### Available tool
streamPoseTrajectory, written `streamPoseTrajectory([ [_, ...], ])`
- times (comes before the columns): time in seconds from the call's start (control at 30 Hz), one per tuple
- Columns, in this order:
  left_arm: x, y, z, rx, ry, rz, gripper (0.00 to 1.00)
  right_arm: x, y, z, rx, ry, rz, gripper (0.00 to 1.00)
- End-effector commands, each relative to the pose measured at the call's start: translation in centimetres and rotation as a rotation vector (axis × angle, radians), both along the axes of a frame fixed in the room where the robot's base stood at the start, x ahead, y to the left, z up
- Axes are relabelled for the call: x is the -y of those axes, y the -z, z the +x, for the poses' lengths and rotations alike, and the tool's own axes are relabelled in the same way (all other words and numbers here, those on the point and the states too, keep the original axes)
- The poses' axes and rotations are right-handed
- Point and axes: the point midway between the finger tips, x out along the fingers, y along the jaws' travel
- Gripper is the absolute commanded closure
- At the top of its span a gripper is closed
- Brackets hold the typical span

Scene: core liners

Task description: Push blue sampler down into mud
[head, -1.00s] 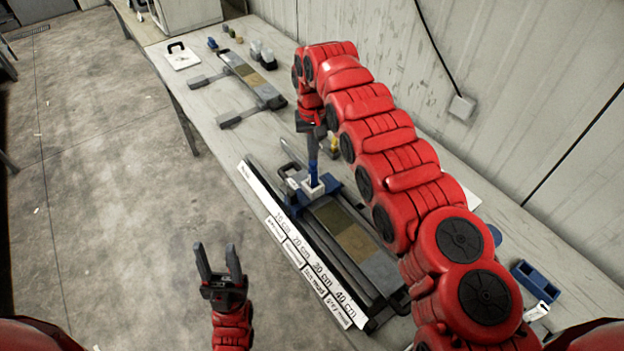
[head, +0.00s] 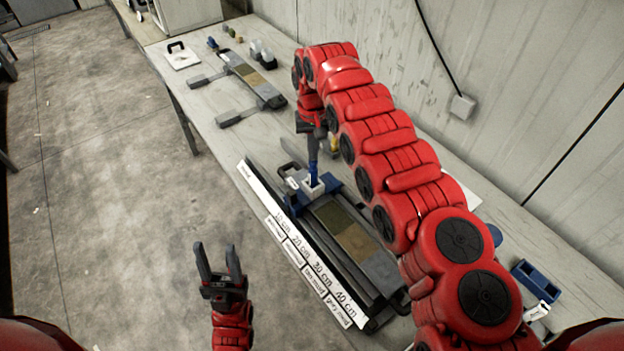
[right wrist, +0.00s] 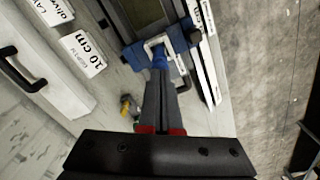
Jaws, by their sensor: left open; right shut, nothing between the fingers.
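The blue sampler (head: 313,172) stands upright in a white square holder (head: 314,187) on a blue bracket at the far end of the core tray. My right gripper (head: 312,150) is shut, with nothing between its fingers, and its tips are right at the sampler's top. In the right wrist view the shut fingers (right wrist: 160,82) point at the blue sampler (right wrist: 159,60) and hide part of it. The tray's mud sections (head: 350,238) run from dark olive to tan to grey. My left gripper (head: 218,262) is open and empty, over the floor left of the bench.
A depth scale (head: 300,250) marked 10 to 40 cm runs along the tray's left side. Another core tray (head: 250,75) and small jars lie farther back on the bench. A blue rack (head: 535,278) sits at the right. The wall is behind.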

Motion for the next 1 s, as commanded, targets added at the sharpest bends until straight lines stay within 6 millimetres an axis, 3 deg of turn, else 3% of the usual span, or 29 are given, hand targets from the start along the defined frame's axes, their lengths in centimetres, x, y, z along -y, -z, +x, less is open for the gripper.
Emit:
streamPoseTrajectory([
  [1.0,0.0,1.1,0.0,0.000,0.000,0.000,0.50,0.0,1.5,0.0,-0.001,0.000,0.000,1.00],
])
